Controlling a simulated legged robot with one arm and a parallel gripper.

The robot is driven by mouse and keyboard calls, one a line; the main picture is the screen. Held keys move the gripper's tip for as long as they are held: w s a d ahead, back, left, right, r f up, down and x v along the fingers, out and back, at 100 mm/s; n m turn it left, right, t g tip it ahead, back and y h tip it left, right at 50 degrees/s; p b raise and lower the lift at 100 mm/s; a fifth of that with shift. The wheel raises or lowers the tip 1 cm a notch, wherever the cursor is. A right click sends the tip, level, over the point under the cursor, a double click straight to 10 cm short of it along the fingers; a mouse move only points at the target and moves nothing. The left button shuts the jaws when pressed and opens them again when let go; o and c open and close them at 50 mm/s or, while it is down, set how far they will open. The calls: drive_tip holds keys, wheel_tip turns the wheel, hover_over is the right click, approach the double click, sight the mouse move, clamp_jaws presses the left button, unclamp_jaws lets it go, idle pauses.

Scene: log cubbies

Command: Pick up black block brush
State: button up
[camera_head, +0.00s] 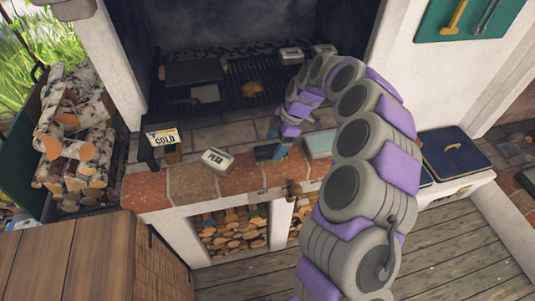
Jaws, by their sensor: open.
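A small black block (265,152), which looks like the block brush, lies on the brick ledge (185,182) in front of the grill. My gripper (281,148) points down at the ledge, just to the right of the black block. It is open and looks empty. The fingertips are small and partly overlap the block's right end, so I cannot tell whether they touch it or straddle it.
A white-lidded PEAR container (216,158) and a COLD sign (163,138) stand left on the ledge. A pale box (320,144) sits close to the right of my gripper. The grill (225,92) lies behind; log cubbies (233,232) are below.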

sight(272, 147)
drive_tip(key=shift+d+f, duration=0.15)
drive_tip(key=shift+d, duration=0.1)
drive_tip(key=shift+s+f, duration=0.15)
drive_tip(key=shift+f, duration=0.2)
drive_tip(key=a+f, duration=0.1)
drive_tip(key=a+f+b, duration=0.1)
drive_tip(key=f, duration=0.1)
drive_tip(key=shift+s+a, duration=0.1)
drive_tip(key=shift+s, duration=0.05)
drive_tip(key=shift+a+f, duration=0.2)
drive_tip(key=shift+a, duration=0.25)
drive_tip(key=shift+d, duration=0.25)
drive_tip(key=shift+c, duration=0.4)
drive_tip(key=shift+s+f, duration=0.1)
drive_tip(key=c, duration=1)
